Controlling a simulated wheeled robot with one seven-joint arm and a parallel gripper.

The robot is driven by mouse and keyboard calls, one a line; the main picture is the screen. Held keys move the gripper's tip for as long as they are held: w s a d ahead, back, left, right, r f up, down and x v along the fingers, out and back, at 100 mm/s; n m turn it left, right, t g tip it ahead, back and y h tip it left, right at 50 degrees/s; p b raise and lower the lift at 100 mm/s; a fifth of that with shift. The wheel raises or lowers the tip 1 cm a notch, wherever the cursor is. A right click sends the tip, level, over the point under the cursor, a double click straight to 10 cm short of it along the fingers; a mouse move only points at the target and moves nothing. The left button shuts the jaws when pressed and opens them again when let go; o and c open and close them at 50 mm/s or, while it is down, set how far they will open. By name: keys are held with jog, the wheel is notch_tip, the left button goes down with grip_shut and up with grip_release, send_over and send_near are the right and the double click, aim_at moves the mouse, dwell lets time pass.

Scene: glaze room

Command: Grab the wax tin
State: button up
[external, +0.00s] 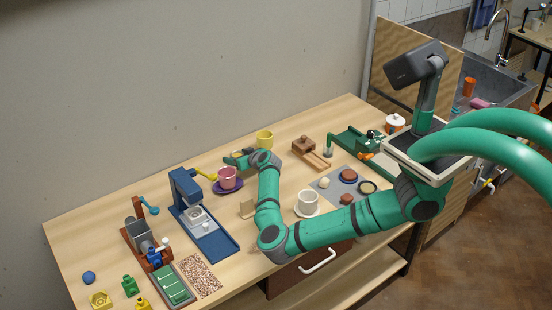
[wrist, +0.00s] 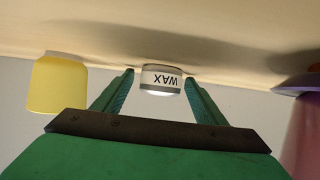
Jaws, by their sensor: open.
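The wax tin (wrist: 161,79) is a small white and grey tin with the word WAX on it, upside down in the wrist view. It stands on the tabletop between the tips of my gripper (wrist: 159,82). The fingers are open, one on each side, with a small gap to the tin on both sides. In the external view my gripper (external: 238,158) is low over the back of the table, and I cannot make out the tin there.
A yellow cup (external: 264,137) stands close to my gripper; it also shows in the wrist view (wrist: 57,88). A pink cup (external: 228,177) on a purple saucer (external: 238,187) stands just in front. A blue press-like device (external: 184,190) is at the left. The wall is behind.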

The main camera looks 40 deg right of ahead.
jog(key=c, duration=1.3)
jog(key=shift+r, duration=0.1)
